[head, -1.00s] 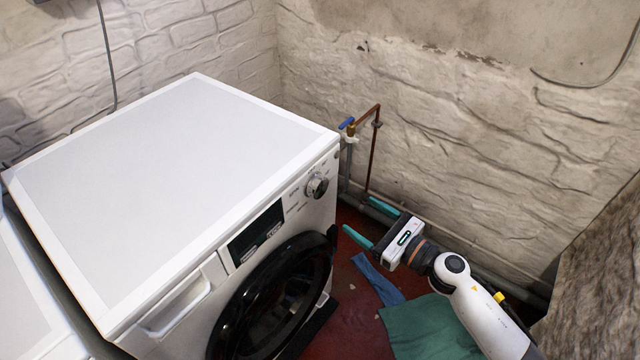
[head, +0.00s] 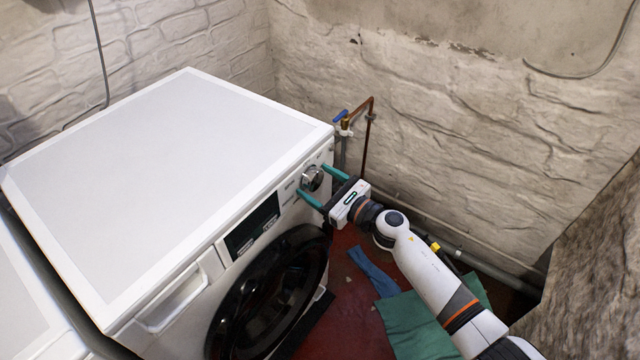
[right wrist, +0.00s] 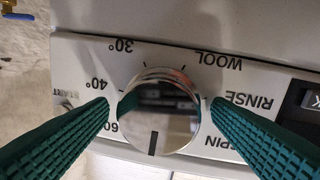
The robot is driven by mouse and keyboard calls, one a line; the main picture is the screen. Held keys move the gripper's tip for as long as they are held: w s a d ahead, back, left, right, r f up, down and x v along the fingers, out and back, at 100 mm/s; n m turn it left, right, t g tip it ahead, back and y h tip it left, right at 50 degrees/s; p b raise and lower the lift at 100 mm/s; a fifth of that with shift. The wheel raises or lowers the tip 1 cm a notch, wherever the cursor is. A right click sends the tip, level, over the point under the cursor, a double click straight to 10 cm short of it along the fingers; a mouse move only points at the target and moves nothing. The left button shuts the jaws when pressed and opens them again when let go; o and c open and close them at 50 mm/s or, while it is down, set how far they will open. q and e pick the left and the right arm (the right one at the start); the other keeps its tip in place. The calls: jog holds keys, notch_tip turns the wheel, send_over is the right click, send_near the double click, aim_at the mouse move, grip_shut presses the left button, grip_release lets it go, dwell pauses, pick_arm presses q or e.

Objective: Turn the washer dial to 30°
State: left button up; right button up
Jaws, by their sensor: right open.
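The washer dial (head: 312,179) is a round silver knob at the right end of the white washer's (head: 170,170) front panel. In the right wrist view the dial (right wrist: 160,112) shows upside-down labels around it: 30° at upper left, 40° and 60 at left, WOOL, RINSE and SPIN at right. A dark line on the knob points down in that view, between 60 and SPIN. My right gripper (head: 311,179) is open, its two teal fingers on either side of the dial. Small gaps seem to show, but contact is hard to judge. My left gripper is out of view.
The black round washer door (head: 270,295) and dark display (head: 252,228) are left of the dial. Copper and grey pipes (head: 367,135) run along the stone wall behind. Green cloth (head: 415,325) and a blue cloth (head: 372,272) lie on the red floor.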

jog(key=c, duration=1)
jog(key=shift+o, duration=0.2)
jog(key=shift+r, duration=0.1)
